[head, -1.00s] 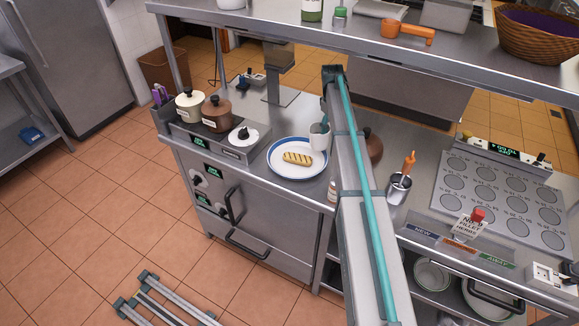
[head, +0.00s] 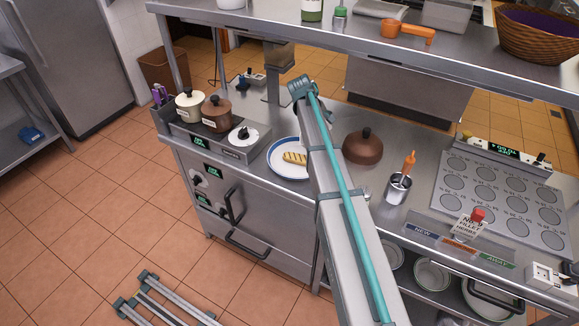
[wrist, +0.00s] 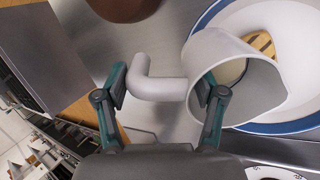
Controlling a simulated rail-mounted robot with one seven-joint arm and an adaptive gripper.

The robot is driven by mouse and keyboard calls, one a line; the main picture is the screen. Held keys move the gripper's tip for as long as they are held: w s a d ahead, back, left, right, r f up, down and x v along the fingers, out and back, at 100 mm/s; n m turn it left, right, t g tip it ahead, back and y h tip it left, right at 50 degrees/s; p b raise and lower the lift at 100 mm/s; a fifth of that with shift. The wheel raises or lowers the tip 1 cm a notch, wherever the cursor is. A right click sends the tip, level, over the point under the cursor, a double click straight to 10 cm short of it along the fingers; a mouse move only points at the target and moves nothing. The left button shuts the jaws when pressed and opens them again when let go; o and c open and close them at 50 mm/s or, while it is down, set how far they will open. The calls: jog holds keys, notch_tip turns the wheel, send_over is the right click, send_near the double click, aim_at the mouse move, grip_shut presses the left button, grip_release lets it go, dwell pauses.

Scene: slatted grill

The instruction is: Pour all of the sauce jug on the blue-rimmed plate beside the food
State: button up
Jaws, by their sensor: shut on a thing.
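The grey sauce jug (wrist: 240,95) is held by its handle between the two fingers of my gripper (wrist: 163,82) in the wrist view. Its mouth faces toward the right of that view, and some pale sauce shows inside. The jug overlaps the blue-rimmed plate (wrist: 290,127), and part of the grilled food (wrist: 262,43) shows just past its rim. In the head view the plate (head: 275,153) sits on the counter with the striped food (head: 294,158) on it. My arm covers the plate's right part, the gripper and most or all of the jug there.
A brown lidded dome (head: 363,147) stands right of my arm, near a metal cup (head: 398,188) with an orange-handled tool. Cream (head: 189,104) and brown (head: 217,113) pots stand left of the plate. A shelf (head: 450,60) crosses above the counter.

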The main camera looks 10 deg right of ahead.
jog(key=shift+s+a+r+t+h, duration=0.25)
jog(key=shift+s+a+r+h, duration=0.15)
jog(key=shift+a, duration=0.2)
jog(key=shift+s+a+r+t+h, duration=0.3)
jog(key=shift+a+r+h, duration=0.1)
jog(key=shift+a, duration=0.2)
jog(key=shift+s+a+t+h, duration=0.3)
jog(key=shift+a+h, duration=0.25)
jog(key=shift+h, duration=0.35)
jog(key=shift+s+a+f+t+h+b, duration=0.15)
jog(key=shift+a+t+h+b, duration=0.25)
jog(key=shift+b, duration=0.65)
jog(key=shift+h+b, duration=0.4)
jog(key=shift+s+a+r+t+h+b, duration=0.25)
jog(key=shift+a+h+b, duration=0.3)
jog(key=shift+b, duration=0.3)
jog(key=shift+s+a+r+t+h+b, duration=0.15)
jog(key=shift+s+a+t+h+b, duration=0.2)
jog(key=shift+h+b, duration=0.4)
jog(key=shift+a+b, duration=0.2)
jog(key=shift+b, duration=0.15)
